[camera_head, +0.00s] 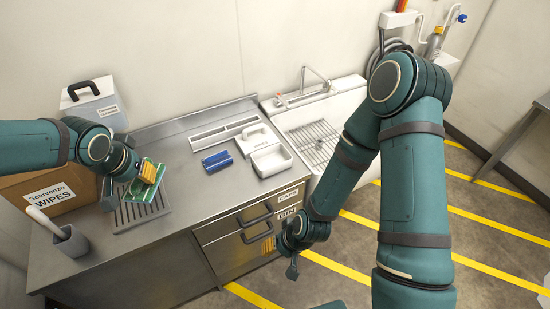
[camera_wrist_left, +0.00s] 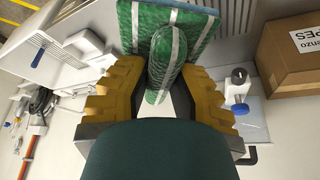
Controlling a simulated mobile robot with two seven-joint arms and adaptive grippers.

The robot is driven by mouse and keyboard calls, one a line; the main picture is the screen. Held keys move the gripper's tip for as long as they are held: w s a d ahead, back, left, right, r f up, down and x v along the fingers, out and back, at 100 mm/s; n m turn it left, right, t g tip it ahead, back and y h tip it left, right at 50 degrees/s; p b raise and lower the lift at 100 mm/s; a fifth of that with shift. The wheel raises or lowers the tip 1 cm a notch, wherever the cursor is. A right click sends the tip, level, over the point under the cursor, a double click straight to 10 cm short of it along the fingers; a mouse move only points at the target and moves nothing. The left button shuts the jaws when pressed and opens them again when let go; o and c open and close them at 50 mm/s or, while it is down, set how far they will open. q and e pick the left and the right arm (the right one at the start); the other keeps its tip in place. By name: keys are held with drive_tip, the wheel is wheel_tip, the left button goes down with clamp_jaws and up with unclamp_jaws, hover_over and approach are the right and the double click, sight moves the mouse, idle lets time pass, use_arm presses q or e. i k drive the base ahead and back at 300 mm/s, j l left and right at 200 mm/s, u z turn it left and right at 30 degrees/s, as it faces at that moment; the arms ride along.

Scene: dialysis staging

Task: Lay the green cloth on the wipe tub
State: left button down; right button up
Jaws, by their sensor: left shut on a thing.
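My left gripper (camera_head: 150,173) is shut on the green cloth (camera_head: 146,190), which hangs above a dark slatted rack at the left of the counter. In the left wrist view the green cloth (camera_wrist_left: 165,55), with pale stripes, bulges between the yellow fingers (camera_wrist_left: 160,95). A light grey tub with a black handle (camera_head: 98,94) stands at the back left, behind my left arm; its label is too small to read, so I cannot tell if it is the wipe tub. My right gripper (camera_head: 280,250) is low by the drawer fronts, its fingers partly hidden.
A cardboard box (camera_head: 62,202) marked "Scarvenzo WIPES" is left of the slatted rack (camera_head: 130,222). A grey cup (camera_head: 72,243) holds a white-handled tool. The steel counter's middle (camera_head: 205,200) is clear.

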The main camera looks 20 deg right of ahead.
sight(272, 164)
drive_tip(key=i+l+u, duration=0.1)
drive_tip(key=l, duration=0.45)
drive_tip(key=i+l+u, duration=0.1)
drive_tip(key=l, duration=0.45)
drive_tip(key=i+l+u, duration=0.1)
drive_tip(key=l, duration=0.5)
drive_tip(key=i+l+u, duration=0.1)
drive_tip(key=l, duration=0.3)
drive_tip(key=i+l+u, duration=0.1)
drive_tip(key=l, duration=0.3)
drive_tip(key=i+l+u, duration=0.2)
drive_tip(key=i+l, duration=0.35)
